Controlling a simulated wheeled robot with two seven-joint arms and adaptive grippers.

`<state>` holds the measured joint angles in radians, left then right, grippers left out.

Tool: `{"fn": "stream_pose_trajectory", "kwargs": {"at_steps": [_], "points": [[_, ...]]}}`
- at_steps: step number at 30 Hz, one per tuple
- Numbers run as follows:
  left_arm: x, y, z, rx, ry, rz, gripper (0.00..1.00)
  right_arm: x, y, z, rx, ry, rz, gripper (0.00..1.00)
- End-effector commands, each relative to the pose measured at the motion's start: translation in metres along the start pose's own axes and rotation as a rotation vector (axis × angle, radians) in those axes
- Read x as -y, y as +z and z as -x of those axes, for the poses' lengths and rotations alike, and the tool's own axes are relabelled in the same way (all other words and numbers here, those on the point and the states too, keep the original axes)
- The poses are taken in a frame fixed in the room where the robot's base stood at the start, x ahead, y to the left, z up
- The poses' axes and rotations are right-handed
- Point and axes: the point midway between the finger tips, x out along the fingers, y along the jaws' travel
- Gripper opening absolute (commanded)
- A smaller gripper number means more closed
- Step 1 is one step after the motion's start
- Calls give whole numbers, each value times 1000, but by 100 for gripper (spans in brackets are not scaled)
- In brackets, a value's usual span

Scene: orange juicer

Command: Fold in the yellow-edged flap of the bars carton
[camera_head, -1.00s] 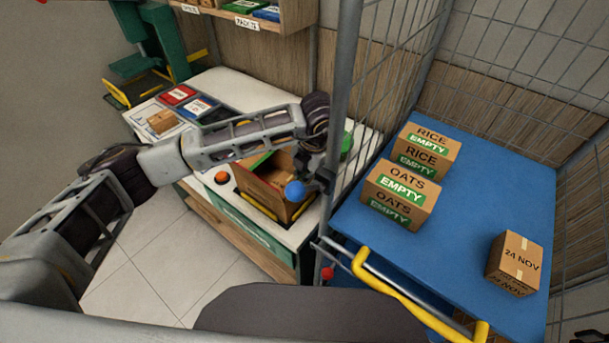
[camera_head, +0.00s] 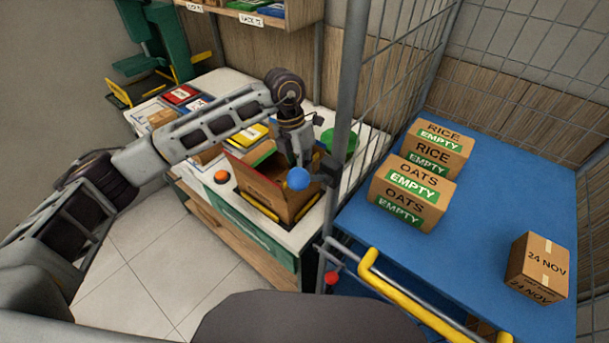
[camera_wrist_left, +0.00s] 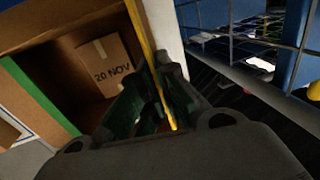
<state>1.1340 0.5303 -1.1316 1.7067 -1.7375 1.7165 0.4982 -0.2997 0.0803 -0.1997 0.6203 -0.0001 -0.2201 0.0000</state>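The open brown bars carton (camera_head: 268,193) stands on the white counter in the head view, with yellow strips low on it. A small box marked 20 NOV (camera_wrist_left: 106,66) lies inside the carton in the left wrist view. My left gripper (camera_head: 298,160) points down at the carton's right part. In the left wrist view its green-padded fingers (camera_wrist_left: 156,90) converge on either side of a thin yellow edge (camera_wrist_left: 146,45), which runs between them. Whether they touch or pinch it is unclear. The flap's face is mostly hidden. My right gripper is out of view.
Several cartons sit on the blue surface (camera_head: 490,200).

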Motion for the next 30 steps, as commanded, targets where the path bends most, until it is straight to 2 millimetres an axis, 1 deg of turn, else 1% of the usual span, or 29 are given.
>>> {"fn": "stream_pose_trajectory", "kwargs": {"at_steps": [1, 3, 12, 19, 30], "points": [[-4, 0, -3, 1, -25, 4, 0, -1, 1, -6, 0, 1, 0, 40], [-6, 0, -3, 1, -64, 3, 0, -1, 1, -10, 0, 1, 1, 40], [-12, 0, -2, 1, -191, 3, 0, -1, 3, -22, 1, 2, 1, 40], [-13, 0, -1, 1, -230, 1, 0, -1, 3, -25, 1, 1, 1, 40], [-13, 0, -1, 1, -234, 0, 0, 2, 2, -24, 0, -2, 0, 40]]}}
